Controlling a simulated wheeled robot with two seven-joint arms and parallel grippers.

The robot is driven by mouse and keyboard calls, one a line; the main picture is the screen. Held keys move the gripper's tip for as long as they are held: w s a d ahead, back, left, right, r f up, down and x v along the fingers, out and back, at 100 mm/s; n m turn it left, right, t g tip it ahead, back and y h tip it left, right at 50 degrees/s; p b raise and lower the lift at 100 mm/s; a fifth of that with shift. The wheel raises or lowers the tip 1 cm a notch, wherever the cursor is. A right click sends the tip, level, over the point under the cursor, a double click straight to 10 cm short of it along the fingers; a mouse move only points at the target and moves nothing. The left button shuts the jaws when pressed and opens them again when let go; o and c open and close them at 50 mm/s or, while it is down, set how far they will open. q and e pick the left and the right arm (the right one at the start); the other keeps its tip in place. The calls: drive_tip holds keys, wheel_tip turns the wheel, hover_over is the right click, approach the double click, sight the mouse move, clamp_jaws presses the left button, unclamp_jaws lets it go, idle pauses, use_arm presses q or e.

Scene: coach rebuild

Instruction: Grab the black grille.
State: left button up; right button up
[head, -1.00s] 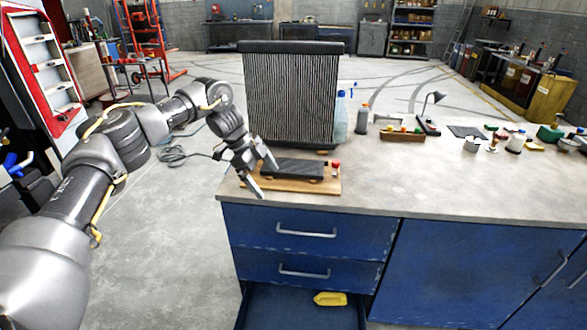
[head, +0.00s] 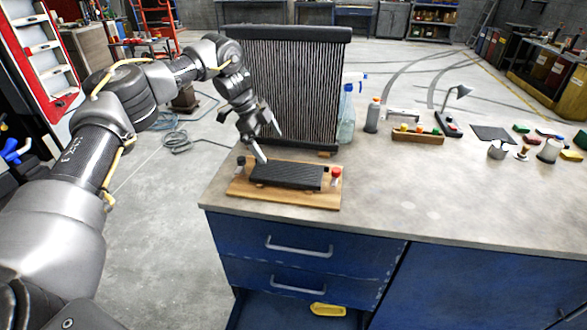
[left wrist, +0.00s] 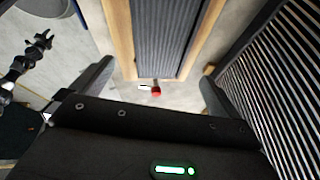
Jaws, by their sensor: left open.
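The black grille (head: 286,176), a flat dark ribbed block, lies on a wooden board (head: 250,194) near the counter's left end. My left gripper (head: 270,146) is open and empty above the grille's left part, apart from it, fingers slanting down. In the left wrist view the ribbed grille (left wrist: 158,38) runs away from the camera, ahead of the gap between the open fingers (left wrist: 156,88). What looks like my right gripper (left wrist: 43,42) shows small at the left of that view; its jaws are too small to judge. It is not in the head view.
A tall finned radiator (head: 285,88) stands close behind the board. A small red-capped item (head: 335,174) is at the board's right end and a dark one (head: 241,162) at its left. A spray bottle (head: 346,120) stands right of the radiator. The counter's right front (head: 430,195) is clear.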

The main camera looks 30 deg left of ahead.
use_arm(q)
drive_tip(key=p, duration=0.1)
hover_over(286, 172)
drive_tip(key=s+a, duration=0.1)
drive_tip(key=a, duration=0.1)
wheel_tip(286, 172, down, 4)
drive_tip(key=shift+f, duration=0.35)
drive_tip(key=shift+s+f, duration=0.1)
drive_tip(key=shift+f+p, duration=0.25)
drive_tip(key=shift+p, duration=0.1)
drive_tip(key=p+x, duration=0.1)
drive_tip(key=x, duration=0.3)
drive_tip(key=shift+f, duration=0.4)
use_arm(e)
drive_tip(key=r, duration=0.1)
drive_tip(key=s+r, duration=0.1)
drive_tip(key=r, duration=0.1)
drive_tip(key=shift+r, duration=0.1)
drive_tip(key=shift+s, duration=0.1)
